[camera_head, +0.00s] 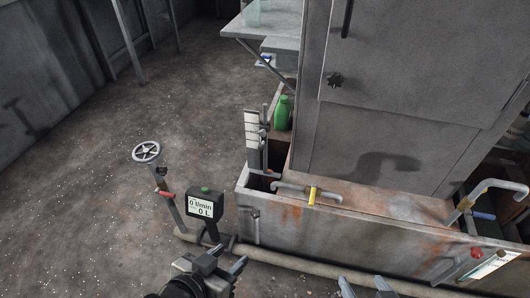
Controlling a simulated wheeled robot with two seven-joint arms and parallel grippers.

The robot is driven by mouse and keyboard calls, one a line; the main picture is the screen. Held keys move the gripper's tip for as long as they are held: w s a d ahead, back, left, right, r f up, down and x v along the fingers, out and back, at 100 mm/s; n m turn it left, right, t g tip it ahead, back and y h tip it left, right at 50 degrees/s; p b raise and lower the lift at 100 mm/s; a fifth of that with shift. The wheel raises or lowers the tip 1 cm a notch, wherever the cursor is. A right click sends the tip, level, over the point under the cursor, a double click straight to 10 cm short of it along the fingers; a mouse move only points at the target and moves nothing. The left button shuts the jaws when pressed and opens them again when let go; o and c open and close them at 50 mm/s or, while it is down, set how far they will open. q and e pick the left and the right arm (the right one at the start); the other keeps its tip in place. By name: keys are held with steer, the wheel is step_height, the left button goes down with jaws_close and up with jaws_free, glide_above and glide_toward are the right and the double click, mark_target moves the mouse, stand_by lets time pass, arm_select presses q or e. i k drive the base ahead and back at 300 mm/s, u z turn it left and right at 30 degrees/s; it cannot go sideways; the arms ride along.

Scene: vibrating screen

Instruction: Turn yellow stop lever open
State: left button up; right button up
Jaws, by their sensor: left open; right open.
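A yellow lever (312,195) sits upright on a bent grey pipe at the top edge of the rusty metal tank, near the middle of the view. My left gripper (230,257) is open and empty at the bottom, left of and below the first lever, in front of the tank. My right gripper (363,286) is open at the bottom edge, below the first lever, with only its fingertips in view. Neither gripper touches a lever.
A flow display (204,204) stands on a post left of the tank (330,232), with a handwheel (146,152) beyond it. A pipe (270,257) runs along the tank's foot. A green bottle (282,112) stands behind. A large grey cabinet (400,110) rises behind the lever. The left floor is mostly clear.

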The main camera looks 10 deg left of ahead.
mark_target(312, 194)
steer(key=k, duration=1.15)
steer(key=u, duration=0.65)
steer(key=i, duration=1.65)
steer(key=z, duration=0.3)
